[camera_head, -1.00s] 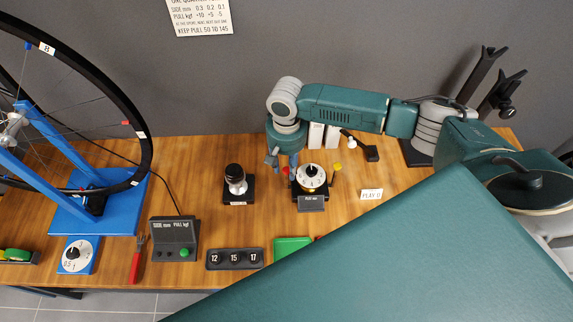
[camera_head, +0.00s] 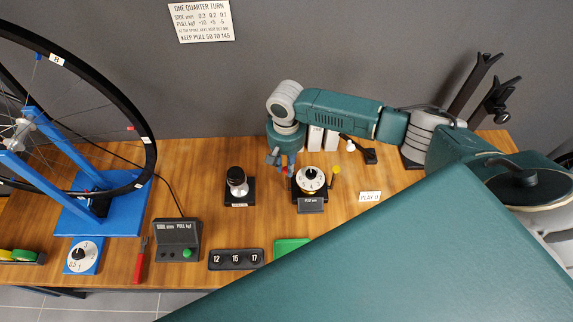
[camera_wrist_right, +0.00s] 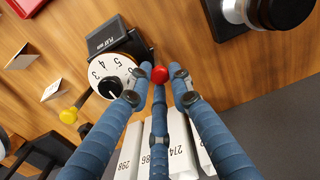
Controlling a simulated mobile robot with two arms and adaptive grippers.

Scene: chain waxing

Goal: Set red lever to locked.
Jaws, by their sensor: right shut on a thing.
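The red lever shows as a round red knob (camera_wrist_right: 160,74) in the right wrist view, between the fingertips of my right gripper (camera_wrist_right: 158,80). In the head view, my right gripper (camera_head: 281,164) points down at the left side of the white dial device (camera_head: 310,179), shut on the red lever. The fingers hide most of the lever's stem, and I cannot read any lock mark. The dial face (camera_wrist_right: 106,76) also shows in the right wrist view. A yellow-knobbed lever (camera_head: 335,170) stands on the dial's other side. My left gripper is not in view.
A black stand with a dark knob (camera_head: 237,181) is left of the dial device. White numbered blocks (camera_wrist_right: 181,144) stand close behind the fingers. A "PLAY 0" card (camera_head: 370,197) is to the right. The blue wheel stand (camera_head: 70,216) is far left.

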